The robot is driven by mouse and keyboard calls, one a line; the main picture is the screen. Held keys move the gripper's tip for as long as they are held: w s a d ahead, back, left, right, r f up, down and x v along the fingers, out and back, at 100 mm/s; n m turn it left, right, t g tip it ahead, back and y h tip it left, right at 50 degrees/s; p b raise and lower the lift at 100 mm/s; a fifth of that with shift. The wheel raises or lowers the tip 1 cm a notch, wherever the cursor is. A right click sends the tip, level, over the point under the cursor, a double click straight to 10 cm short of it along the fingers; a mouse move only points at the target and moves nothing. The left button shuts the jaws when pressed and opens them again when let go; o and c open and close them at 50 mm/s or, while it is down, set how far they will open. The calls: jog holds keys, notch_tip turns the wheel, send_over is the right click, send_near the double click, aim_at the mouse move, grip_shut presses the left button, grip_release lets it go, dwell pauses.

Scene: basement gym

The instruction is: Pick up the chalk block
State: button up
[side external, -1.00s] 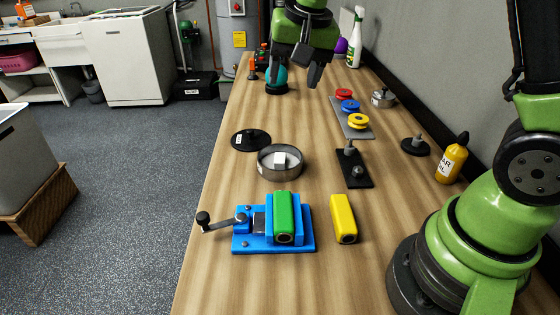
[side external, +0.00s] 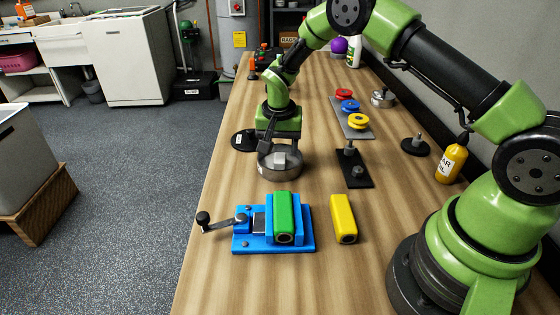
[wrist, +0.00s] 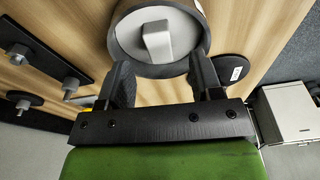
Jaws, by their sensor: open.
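The chalk block (side external: 281,158) is a small white block inside a round grey metal bowl (side external: 268,173) on the bench. In the wrist view the chalk block (wrist: 158,41) shows near the top, inside the bowl (wrist: 128,38). My gripper (side external: 276,142) is over the far side of the bowl, pointing down, in the side view. In the wrist view my gripper (wrist: 162,82) is open, its two dark fingers spread apart at the bowl's near edge. Nothing is between the fingers but the bowl's wall or bench behind them; contact cannot be told.
A black disc lid (side external: 243,140) lies beside the bowl. A blue vise (side external: 308,240) with a green block (side external: 283,215) and a yellow block (side external: 343,218) are in front. A black plate with posts (side external: 354,170) stands right. Bare bench lies between.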

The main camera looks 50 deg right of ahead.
aim_at(280, 157)
jog(key=f, duration=0.4)
jog(key=shift+w+d, duration=0.15)
jog(key=shift+d, duration=0.1)
jog(key=shift+r, duration=0.1)
jog(key=c, duration=1)
notch_tip(280, 157, up, 10)
jog(key=shift+o, duration=0.8)
jog(key=shift+c, duration=0.5)
